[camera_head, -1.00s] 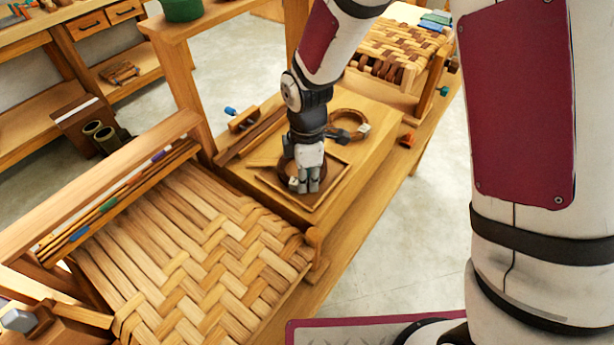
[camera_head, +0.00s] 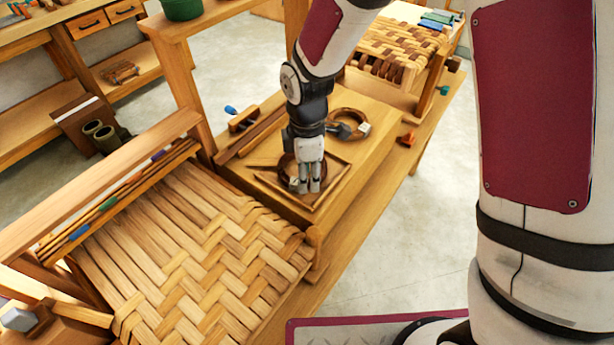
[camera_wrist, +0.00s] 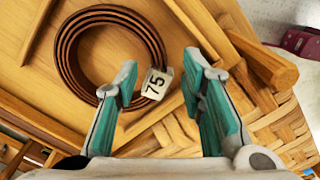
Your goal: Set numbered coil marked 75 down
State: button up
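The brown coil marked 75 (camera_wrist: 68,55) lies flat on a wooden surface in the wrist view, its white tag (camera_wrist: 157,83) showing the number. In the head view the coil (camera_head: 284,172) is inside a square wooden tray (camera_head: 333,192), partly hidden by my gripper (camera_head: 309,187). In the wrist view my gripper (camera_wrist: 160,78) is open, with one finger on each side of the tag and a visible gap to both.
A second coil (camera_head: 333,134) with a pale tag lies behind the tray on the same bench. A woven seat (camera_head: 190,250) stands at the front left, close to the tray. An orange-red object (camera_head: 407,139) lies at the bench's right edge.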

notch_tip(320, 180, up, 11)
jog(key=s+d+r+m+t, duration=0.2)
jog(key=s+d+r+m, duration=0.4)
jog(key=d+r+m, duration=0.3)
jog(key=s+d+r+m+t, duration=0.3)
jog(key=s+d+r+m, duration=0.2)
jog(key=s+d+m, duration=0.4)
jog(key=s+m, duration=0.1)
jog(key=s, duration=0.1)
jog(key=shift+s+r+b, duration=0.3)
jog(key=shift+r, duration=0.1)
